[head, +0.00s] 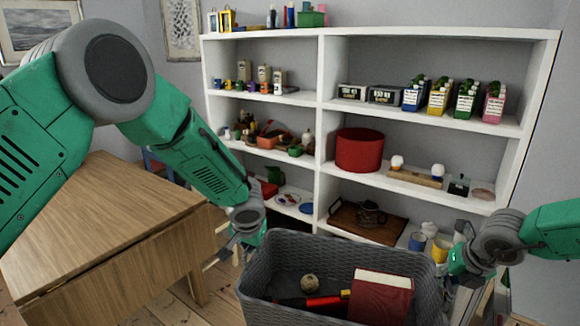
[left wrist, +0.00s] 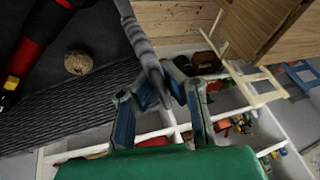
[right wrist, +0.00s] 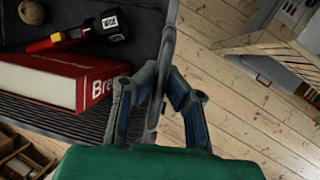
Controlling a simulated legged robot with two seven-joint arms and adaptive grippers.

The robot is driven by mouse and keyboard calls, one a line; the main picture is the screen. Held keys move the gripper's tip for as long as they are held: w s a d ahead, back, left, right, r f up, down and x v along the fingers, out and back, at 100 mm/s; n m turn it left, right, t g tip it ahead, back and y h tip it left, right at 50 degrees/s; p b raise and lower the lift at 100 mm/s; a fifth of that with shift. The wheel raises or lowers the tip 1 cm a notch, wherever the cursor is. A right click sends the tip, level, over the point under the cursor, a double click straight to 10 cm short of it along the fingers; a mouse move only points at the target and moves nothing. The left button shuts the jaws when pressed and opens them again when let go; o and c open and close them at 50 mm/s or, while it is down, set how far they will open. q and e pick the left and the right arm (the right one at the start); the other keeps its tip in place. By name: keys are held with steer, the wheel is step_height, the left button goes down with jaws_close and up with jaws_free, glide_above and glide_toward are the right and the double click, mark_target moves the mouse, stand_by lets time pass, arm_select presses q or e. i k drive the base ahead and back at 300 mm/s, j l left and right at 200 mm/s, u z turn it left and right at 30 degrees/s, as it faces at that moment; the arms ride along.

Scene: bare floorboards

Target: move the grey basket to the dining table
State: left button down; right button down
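The grey basket (head: 335,252) is woven and sits at the bottom centre of the head view, its base out of sight. It holds a red book (head: 382,295), a small round ball (head: 310,283) and a red-and-black tool (head: 323,301). My left gripper (head: 250,232) is shut on its left rim, which passes between the fingers in the left wrist view (left wrist: 157,75). My right gripper (head: 456,262) is shut on the right rim, also seen in the right wrist view (right wrist: 163,80). A wooden table (head: 100,215), apparently the dining table, stands at the left with a bare visible top.
A white shelf unit (head: 322,130) full of goods stands close behind the basket. A wooden chair-like frame (left wrist: 250,85) shows beside the table in the left wrist view. Bare floorboards (right wrist: 235,105) lie to the right of the basket in the right wrist view.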

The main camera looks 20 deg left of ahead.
mark_target(70, 213)
steer(key=i+j+u, duration=0.1)
steer(key=j, duration=0.35)
steer(key=i+j+u, duration=0.1)
steer(key=j, duration=0.4)
steer(key=i+j+u, duration=0.1)
steer(key=j, duration=0.35)
steer(key=i+j+u, duration=0.1)
steer(key=j, duration=0.3)
steer(key=i+j+u, duration=0.1)
steer(key=i+j, duration=0.15)
steer(key=j, duration=0.2)
steer(key=i+j+u, duration=0.1)
steer(key=j, duration=0.3)
steer(key=i+j+u, duration=0.1)
steer(key=i+j, duration=0.15)
steer(key=j, duration=0.15)
steer(key=i+j+u, duration=0.1)
steer(key=j, duration=0.3)
steer(key=i+j+u, duration=0.1)
steer(key=i+j, duration=0.7)
